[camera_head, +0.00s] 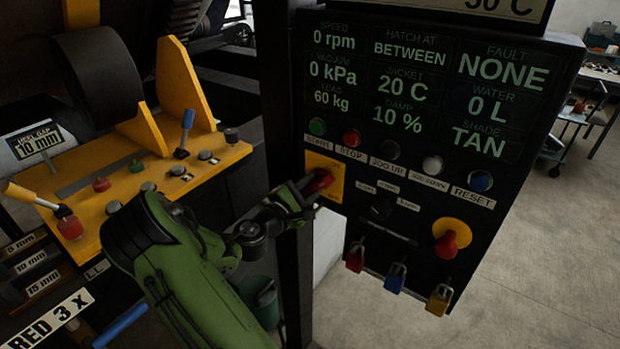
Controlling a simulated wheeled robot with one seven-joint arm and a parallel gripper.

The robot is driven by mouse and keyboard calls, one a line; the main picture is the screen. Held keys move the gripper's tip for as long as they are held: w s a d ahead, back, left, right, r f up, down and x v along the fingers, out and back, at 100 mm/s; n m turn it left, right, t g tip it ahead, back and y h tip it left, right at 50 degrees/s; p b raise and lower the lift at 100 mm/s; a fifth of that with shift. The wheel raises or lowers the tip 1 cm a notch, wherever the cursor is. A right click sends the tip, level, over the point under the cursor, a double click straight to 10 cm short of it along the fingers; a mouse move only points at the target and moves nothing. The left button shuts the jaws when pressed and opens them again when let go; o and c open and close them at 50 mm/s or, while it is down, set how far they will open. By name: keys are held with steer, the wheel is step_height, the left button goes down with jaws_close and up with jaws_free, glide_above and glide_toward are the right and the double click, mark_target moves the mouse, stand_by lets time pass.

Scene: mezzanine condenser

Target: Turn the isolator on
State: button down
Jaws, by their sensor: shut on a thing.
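The isolator is a red rotary handle (321,180) on a yellow plate (328,166), at the left of the black control panel (420,215). My gripper (311,188) reaches it from the left and is shut on the red handle. The gripper's jaws and wrist cover part of the handle and the plate's lower left, so I cannot tell the handle's exact angle. The panel display reads 0 rpm, 0 kPa, 60 kg, hatch at BETWEEN, 20 C, 10 %, fault NONE, 0 L and shade TAN.
Just above the isolator are a green start button (317,126) and red stop button (351,137). A dark selector (381,208) and a red emergency stop (446,243) lie to its right. Padlocks (396,278) hang below. A yellow lever console (150,185) stands left.

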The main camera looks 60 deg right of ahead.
steer(key=shift+s+f+n+p, duration=0.15)
steer(key=shift+n+p, duration=0.15)
steer(key=shift+n, duration=0.3)
steer(key=c, duration=0.9)
jaws_free()
steer(key=w+a, duration=0.1)
steer(key=a, duration=0.4)
steer(key=a+b, duration=0.1)
steer(key=a, duration=0.4)
steer(key=w+a, duration=0.1)
steer(key=a, duration=0.4)
steer(key=shift+w+a+b, duration=0.3)
steer(key=shift+b, duration=0.1)
